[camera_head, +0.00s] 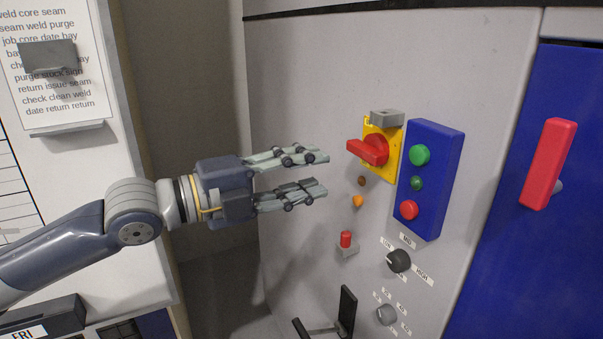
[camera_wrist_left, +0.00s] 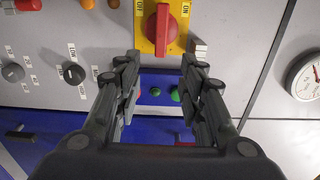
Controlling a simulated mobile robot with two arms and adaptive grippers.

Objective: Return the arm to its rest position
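My left gripper (camera_head: 325,172) comes in from the left in the head view, its fingers apart with nothing between them. It is in front of the grey panel, to the left of the red rotary switch (camera_head: 368,151) on its yellow plate (camera_head: 383,160), and apart from it. In the left wrist view the open fingers (camera_wrist_left: 160,62) frame the blue button box (camera_wrist_left: 158,82), with the red switch (camera_wrist_left: 162,27) above them. The switch handle points at neither finger and is not held. My right gripper is in neither view.
The blue box (camera_head: 434,185) with green and red buttons, a small red toggle (camera_head: 346,239), black knob (camera_head: 398,260) and black lever (camera_head: 346,311) project from the panel. A red door handle (camera_head: 548,164) is at right. A posted sheet (camera_head: 55,105) is at left. A gauge (camera_wrist_left: 305,77) shows too.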

